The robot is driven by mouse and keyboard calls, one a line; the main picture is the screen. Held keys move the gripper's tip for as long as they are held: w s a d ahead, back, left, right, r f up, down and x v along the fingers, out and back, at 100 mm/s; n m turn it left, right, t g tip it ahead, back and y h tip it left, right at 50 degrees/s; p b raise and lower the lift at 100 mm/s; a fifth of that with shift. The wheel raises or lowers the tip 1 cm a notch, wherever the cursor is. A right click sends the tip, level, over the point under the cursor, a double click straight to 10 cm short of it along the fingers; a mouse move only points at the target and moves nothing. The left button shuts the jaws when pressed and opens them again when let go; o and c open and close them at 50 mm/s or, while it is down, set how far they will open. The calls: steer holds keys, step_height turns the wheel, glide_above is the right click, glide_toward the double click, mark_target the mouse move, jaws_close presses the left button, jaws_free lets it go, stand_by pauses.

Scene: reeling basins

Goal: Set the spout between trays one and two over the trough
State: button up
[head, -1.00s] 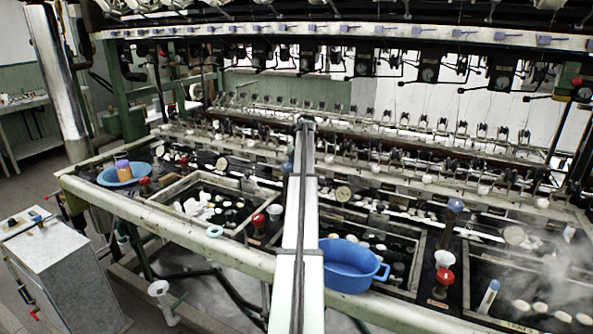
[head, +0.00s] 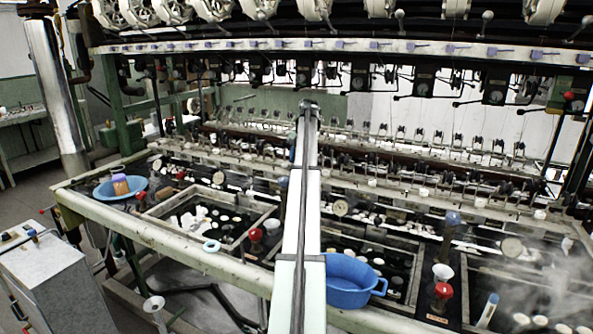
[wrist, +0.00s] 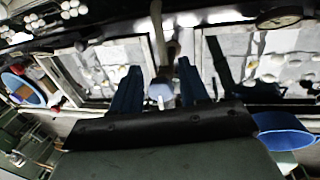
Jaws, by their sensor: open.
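In the wrist view a grey-brown spout (wrist: 172,45) with a pale blue knob (wrist: 160,91) stands between two framed trays. My gripper (wrist: 158,88) is open, with its dark blue fingers apart on either side of the knob. I cannot tell whether either finger touches it. The left tray (head: 160,203) and right tray (head: 412,285) show in the head view, on either side of my arm. My arm hides the gripper and much of the spout there. I cannot clearly pick out the trough.
A blue basin (head: 352,283) sits at the front edge right of my arm. A blue bowl (head: 105,189) stands at the far left. Red-knobbed valves (head: 255,240) stand near the trays. Steam drifts at the right. Reeling machinery spans the back.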

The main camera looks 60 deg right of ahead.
steer(key=shift+s+r, duration=0.25)
steer(key=shift+r, duration=0.85)
steer(key=shift+a, duration=0.1)
